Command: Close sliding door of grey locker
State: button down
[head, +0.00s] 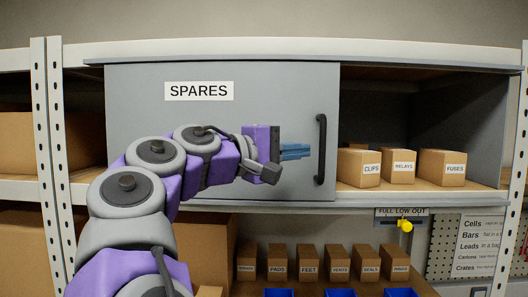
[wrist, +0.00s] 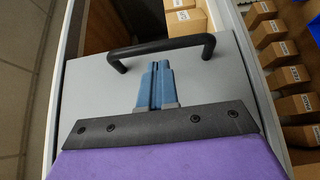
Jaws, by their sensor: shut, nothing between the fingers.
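The grey locker's sliding door (head: 225,105) has a "SPARES" label and covers the left and middle of the opening in the head view. The right part of the locker (head: 480,110) stands open. A black bar handle (head: 321,149) is upright near the door's right edge. It also shows in the wrist view (wrist: 160,47), where it runs across the picture. My gripper (head: 308,151) is in front of the door, just left of the handle, with its blue fingers together and pointing at it. In the wrist view the fingertips (wrist: 155,66) are close to the handle; I cannot tell whether they touch.
Boxes labelled CLIPS (head: 358,168), RELAYS (head: 398,166) and FUSES (head: 441,167) stand inside the open part. Below are several small cartons (head: 308,262) and blue bins (head: 340,292). A perforated shelf post (head: 55,120) stands left of the locker.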

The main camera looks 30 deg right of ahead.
jog(key=s+d+p, duration=0.1)
jog(key=s+d, duration=1.1)
jog(key=d, duration=0.5)
jog(key=s+d+p, duration=0.2)
jog(key=s+d, duration=1.1)
jog(key=d, duration=0.5)
jog(key=shift+s+d, duration=0.3)
jog(key=shift+d, duration=0.05)
jog(key=shift+s, duration=0.1)
